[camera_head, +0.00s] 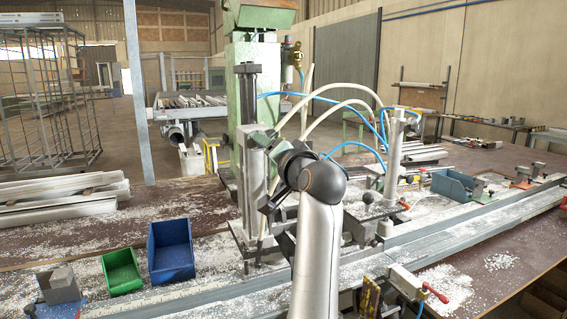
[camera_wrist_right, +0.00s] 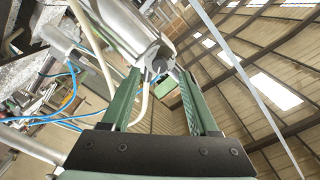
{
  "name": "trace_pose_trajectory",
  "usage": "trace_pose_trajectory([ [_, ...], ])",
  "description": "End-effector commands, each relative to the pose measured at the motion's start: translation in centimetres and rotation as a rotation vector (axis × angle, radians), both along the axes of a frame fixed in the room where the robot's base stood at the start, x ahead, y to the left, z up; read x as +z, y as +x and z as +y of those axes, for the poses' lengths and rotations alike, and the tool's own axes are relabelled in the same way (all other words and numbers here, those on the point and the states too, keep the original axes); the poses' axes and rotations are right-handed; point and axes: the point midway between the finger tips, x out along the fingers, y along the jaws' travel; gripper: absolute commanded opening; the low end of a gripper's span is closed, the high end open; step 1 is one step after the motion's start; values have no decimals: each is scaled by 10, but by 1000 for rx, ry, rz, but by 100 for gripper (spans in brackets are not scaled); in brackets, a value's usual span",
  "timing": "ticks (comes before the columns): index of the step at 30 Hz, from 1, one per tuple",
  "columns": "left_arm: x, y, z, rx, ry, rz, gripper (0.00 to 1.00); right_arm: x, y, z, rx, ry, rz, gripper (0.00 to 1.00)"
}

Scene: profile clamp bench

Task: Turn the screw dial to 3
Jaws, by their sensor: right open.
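My right arm reaches up in the head view, its wrist in front of a green column machine (camera_head: 245,100). My right gripper (camera_wrist_right: 157,78) is open in the right wrist view, its two green fingers spread. A silver cylindrical part (camera_wrist_right: 150,45) with a dark hole in its end shows beyond and between the fingertips; I cannot tell whether they touch it. I cannot make out a dial or any numbers in either view; the wrist hides part of the machine. My left gripper is not in view.
A blue bin (camera_head: 171,250) and a green bin (camera_head: 121,271) stand left of the machine. Clamp rails (camera_head: 470,232) run along the bench front. White and blue hoses (camera_head: 345,90) arch beside my wrist. A metal post (camera_head: 394,160) stands to the right. Metal profiles (camera_head: 60,195) lie at left.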

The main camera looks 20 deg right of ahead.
Motion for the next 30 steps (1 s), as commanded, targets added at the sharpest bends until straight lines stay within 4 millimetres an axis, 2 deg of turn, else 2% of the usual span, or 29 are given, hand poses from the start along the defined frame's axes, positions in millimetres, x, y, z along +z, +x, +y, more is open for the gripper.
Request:
trace_pose_trajectory([
  [9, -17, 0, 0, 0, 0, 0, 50, -2, -58, -2, -1, 1, -3, 61],
  [15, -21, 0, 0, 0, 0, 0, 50, -1, -82, -3, 0, 1, -1, 61],
  [21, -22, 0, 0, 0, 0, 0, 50, -1, -90, -3, 1, 0, 1, 61],
  [30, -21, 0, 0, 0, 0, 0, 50, 0, -90, -3, 1, 1, 1, 61],
])
